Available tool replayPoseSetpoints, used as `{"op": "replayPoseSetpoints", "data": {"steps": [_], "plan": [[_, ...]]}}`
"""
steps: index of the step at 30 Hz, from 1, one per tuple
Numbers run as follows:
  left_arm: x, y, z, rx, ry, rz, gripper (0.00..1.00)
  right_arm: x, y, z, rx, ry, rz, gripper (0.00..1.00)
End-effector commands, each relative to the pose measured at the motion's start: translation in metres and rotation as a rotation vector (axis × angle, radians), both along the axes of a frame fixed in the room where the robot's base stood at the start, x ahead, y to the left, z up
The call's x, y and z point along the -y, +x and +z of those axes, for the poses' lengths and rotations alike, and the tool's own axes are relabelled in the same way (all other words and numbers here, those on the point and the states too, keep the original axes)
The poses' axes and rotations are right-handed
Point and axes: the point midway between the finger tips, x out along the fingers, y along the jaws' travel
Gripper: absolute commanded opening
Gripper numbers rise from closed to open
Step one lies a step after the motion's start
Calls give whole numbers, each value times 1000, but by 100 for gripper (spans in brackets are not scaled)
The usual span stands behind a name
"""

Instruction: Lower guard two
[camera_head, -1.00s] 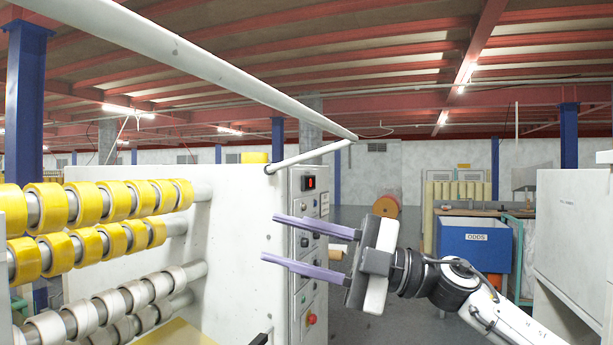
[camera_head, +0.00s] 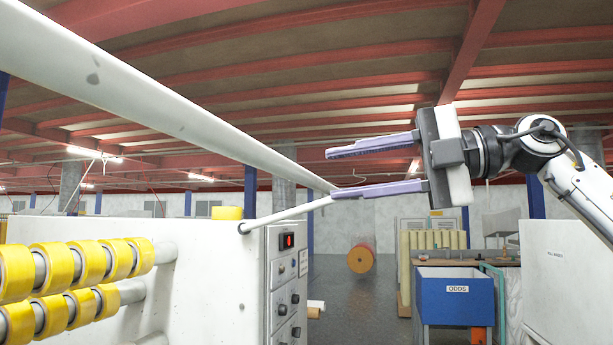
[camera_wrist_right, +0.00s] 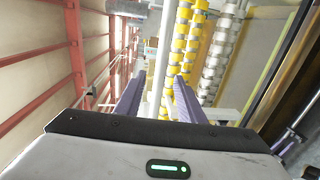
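The guard is a long white round bar (camera_head: 165,108), raised above the machine. It runs from the upper left to a corner near the picture's middle, where a thinner white arm (camera_head: 288,213) slopes down to the machine. My right gripper (camera_head: 331,172) is open and empty, its two purple fingers pointing left at the bar's corner end. The lower fingertip overlaps that corner in the head view; I cannot tell whether it touches. In the right wrist view the white bar (camera_wrist_right: 163,58) runs lengthwise between the open fingers, seemingly ahead of them. My left gripper is not in view.
The white machine (camera_head: 200,265) carries rows of yellow tape rolls (camera_head: 55,262) on rods and a control panel (camera_head: 287,285) on its right end. A blue bin (camera_head: 455,297) and a white cabinet (camera_head: 560,275) stand right. Open air surrounds the gripper.

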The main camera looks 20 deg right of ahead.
Motion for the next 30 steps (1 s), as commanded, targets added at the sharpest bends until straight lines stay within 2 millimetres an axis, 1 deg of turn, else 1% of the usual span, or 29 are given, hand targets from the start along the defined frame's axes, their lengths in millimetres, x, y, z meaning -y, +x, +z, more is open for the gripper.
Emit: {"op": "replayPoseSetpoints", "data": {"steps": [1,3,9,14,22,28,30], "plan": [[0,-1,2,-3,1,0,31,-10,6,-1,-2,-4,3,36],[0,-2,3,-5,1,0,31,-21,13,-2,-3,-3,3,36],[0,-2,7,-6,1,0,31,-44,29,-5,0,-1,2,36],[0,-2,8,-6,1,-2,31,-52,34,-7,0,-1,1,36],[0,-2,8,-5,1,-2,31,-52,35,-7,1,0,1,36],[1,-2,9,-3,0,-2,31,-52,35,-7,1,0,1,2],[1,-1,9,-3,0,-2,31,-52,35,-7,1,0,1,0]]}}
